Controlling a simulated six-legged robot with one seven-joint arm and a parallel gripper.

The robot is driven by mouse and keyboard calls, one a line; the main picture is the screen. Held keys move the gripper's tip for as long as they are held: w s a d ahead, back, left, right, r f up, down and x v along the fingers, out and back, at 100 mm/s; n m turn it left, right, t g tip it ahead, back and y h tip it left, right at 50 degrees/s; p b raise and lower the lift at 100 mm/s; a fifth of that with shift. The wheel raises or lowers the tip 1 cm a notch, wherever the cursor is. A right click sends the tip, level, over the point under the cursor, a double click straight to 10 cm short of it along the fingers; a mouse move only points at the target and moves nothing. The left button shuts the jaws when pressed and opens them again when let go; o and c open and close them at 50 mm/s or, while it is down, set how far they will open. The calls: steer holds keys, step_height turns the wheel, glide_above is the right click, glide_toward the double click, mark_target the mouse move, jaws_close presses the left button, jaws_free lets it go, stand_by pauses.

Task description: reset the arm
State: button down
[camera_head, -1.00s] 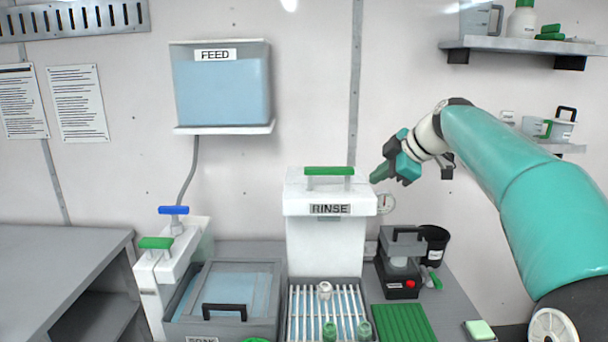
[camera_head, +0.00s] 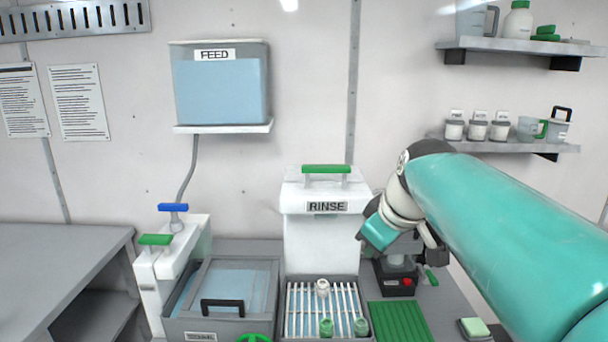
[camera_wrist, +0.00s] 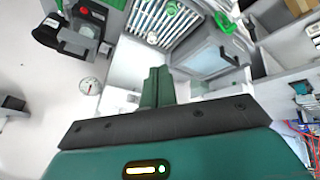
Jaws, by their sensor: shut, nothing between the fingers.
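My arm reaches in from the right in the head view, and its wrist is bent down beside the right side of the white RINSE box (camera_head: 325,225). My gripper (camera_wrist: 158,85) shows in the wrist view with its green fingers together and nothing between them. In the head view its fingertips are hidden behind the wrist. It appears to touch nothing, though its exact distance from the RINSE box cannot be told.
A rack (camera_head: 295,310) with a white fitting and green fittings stands before the RINSE box. A green ribbed mat (camera_head: 398,321) and a grey-black device (camera_head: 396,277) are to its right. The lidded basin (camera_head: 228,290) is left. Shelves (camera_head: 510,145) hold jars behind my arm.

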steer(key=s+d+f+m+h, duration=0.2)
steer(key=s+f+m, duration=0.6)
steer(key=s+f, duration=0.5)
steer(key=s+d, duration=0.1)
steer(key=s, duration=0.4)
steer(key=shift+s+d+f+m, duration=0.15)
steer(key=shift+s+d+m, duration=0.05)
steer(key=shift+s+m, duration=0.2)
